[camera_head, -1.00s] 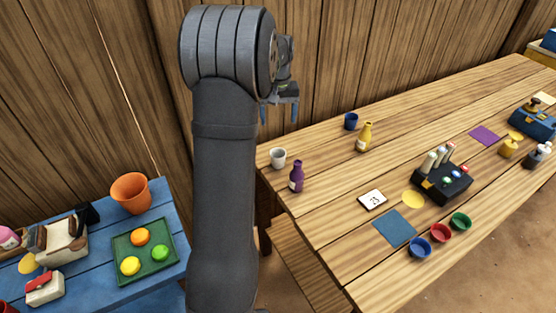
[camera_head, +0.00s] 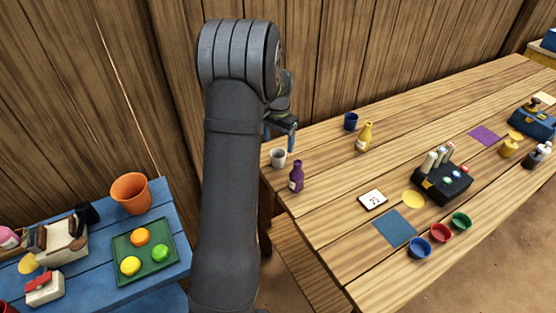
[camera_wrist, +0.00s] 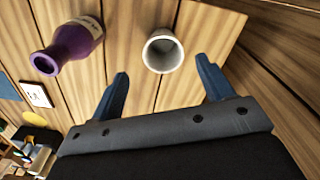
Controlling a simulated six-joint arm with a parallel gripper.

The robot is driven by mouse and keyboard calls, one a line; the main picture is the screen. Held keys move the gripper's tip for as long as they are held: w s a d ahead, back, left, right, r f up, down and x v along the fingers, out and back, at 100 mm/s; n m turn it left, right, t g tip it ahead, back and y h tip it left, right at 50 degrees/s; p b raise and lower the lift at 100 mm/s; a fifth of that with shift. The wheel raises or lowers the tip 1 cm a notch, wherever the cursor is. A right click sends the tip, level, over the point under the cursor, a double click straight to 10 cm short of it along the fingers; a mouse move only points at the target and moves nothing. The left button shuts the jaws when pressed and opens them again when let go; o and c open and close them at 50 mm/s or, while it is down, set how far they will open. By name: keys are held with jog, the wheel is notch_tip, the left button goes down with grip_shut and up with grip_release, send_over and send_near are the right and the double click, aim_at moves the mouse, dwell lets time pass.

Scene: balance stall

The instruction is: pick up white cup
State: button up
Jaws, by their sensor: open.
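The white cup (camera_head: 278,158) stands upright near the left end of the wooden table in the head view. In the wrist view the cup (camera_wrist: 163,52) shows its open, empty-looking mouth, lying ahead of and between the two blue fingers. My gripper (camera_wrist: 164,84) is open and empty, apart from the cup. In the head view my gripper (camera_head: 284,130) hangs above and just behind the cup, partly hidden by my arm.
A purple bottle (camera_head: 297,176) stands close to the cup; it also shows in the wrist view (camera_wrist: 70,47). A yellow bottle (camera_head: 365,136) and a dark blue cup (camera_head: 351,121) stand farther right. A white card (camera_head: 372,199) lies nearer the front.

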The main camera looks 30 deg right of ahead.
aim_at(278, 159)
jog(key=f, duration=0.8)
jog(key=shift+w+f, duration=0.2)
jog(key=shift+w, duration=0.05)
jog(key=c, duration=1)
